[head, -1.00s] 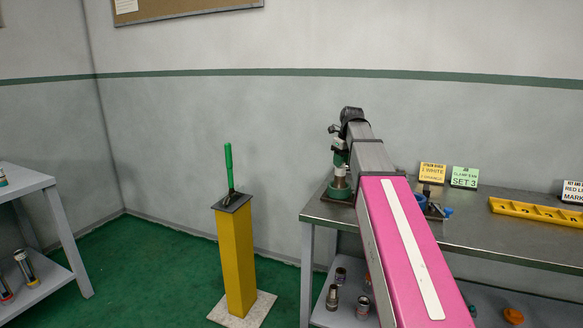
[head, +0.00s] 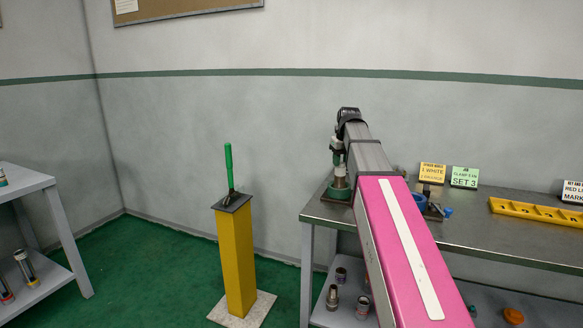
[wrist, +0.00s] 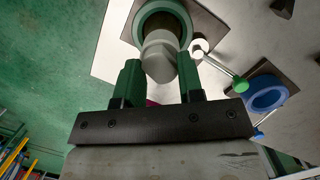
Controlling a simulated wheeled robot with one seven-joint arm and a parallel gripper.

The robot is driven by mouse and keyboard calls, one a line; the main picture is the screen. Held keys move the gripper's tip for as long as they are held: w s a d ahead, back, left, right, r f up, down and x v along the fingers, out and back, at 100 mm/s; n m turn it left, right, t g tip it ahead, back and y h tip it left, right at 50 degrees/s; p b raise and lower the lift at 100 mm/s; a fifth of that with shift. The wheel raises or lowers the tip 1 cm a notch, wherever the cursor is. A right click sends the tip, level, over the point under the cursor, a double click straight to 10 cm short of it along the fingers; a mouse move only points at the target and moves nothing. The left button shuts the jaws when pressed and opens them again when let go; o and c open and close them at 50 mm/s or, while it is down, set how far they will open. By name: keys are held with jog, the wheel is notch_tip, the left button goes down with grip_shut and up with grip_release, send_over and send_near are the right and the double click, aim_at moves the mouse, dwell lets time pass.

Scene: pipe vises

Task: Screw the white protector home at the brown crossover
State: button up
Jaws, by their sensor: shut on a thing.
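The white protector (wrist: 160,50) shows in the wrist view as a pale grey-white cap between the green fingers of my gripper (wrist: 160,78). It is in front of the green ring-shaped vise (wrist: 143,20) and partly covers its opening. In the head view my gripper (head: 338,152) points down over the same green vise (head: 338,190) at the left end of the bench. A pale upright piece (head: 340,172) stands in that vise below the fingers. The brown crossover cannot be made out clearly, and whether the protector's threads are engaged is hidden.
A blue ring vise (wrist: 267,95) stands to the right on the metal bench (head: 480,235). Yellow and green signs (head: 464,177) and a yellow rack (head: 538,211) are farther right. A yellow post (head: 236,260) with a green handle stands left of the bench.

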jog(key=o, duration=0.9)
jog(key=shift+o, duration=0.2)
jog(key=shift+r, duration=0.1)
jog(key=shift+v, duration=1.05)
jog(key=shift+w, duration=0.2)
